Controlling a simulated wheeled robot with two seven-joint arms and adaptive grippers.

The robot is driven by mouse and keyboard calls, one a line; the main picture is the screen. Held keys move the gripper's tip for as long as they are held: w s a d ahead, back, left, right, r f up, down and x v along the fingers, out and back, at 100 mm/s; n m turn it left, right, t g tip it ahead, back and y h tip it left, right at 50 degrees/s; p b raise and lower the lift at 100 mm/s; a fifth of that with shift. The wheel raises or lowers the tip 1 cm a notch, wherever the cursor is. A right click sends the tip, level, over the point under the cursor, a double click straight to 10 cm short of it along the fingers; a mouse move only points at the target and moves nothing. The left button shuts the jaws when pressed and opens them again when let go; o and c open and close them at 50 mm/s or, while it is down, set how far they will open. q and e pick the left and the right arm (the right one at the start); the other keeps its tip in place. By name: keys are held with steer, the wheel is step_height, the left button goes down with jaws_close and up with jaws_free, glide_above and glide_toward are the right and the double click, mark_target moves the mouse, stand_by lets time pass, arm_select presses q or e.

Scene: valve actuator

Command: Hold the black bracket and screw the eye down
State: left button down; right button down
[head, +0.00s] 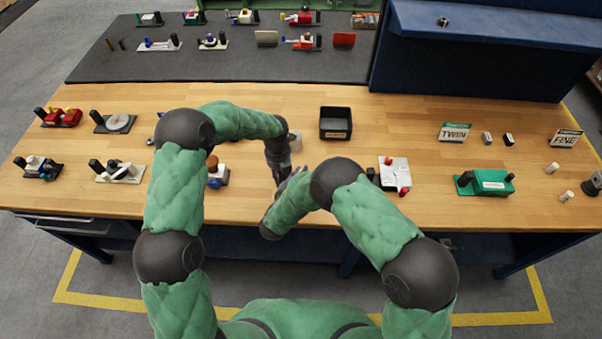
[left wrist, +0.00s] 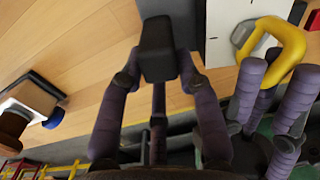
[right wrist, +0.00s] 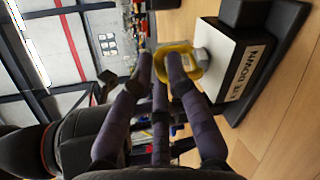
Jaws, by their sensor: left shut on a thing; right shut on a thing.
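The black bracket (left wrist: 158,50) is an upright dark post in the left wrist view, with the fingers of my left gripper (left wrist: 158,72) shut on both its sides. The yellow eye (right wrist: 178,63) is a ring on a metal stud at the side of a white block (right wrist: 232,62) with a black-lettered label. My right gripper (right wrist: 160,68) is shut on the eye. The eye (left wrist: 272,55) and right fingers (left wrist: 272,92) also show in the left wrist view. In the head view both grippers meet near the table's middle, and my arms hide most of the device (head: 295,141).
A black bin (head: 335,123) stands right of the device. A white fixture with red knobs (head: 396,173) and a green one (head: 485,183) lie further right. Several fixtures stand at the left. A blue cabinet (head: 480,60) rises behind the wooden table (head: 390,120).

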steer(key=shift+a+f+m+g+h, duration=0.1)
steer(key=shift+a+m+g+h, duration=0.2)
steer(key=shift+m+h, duration=0.45)
steer(key=c, duration=1.3)
jaws_free()
steer(key=shift+d, duration=0.1)
steer(key=shift+c, duration=0.2)
steer(key=v, duration=1.2)
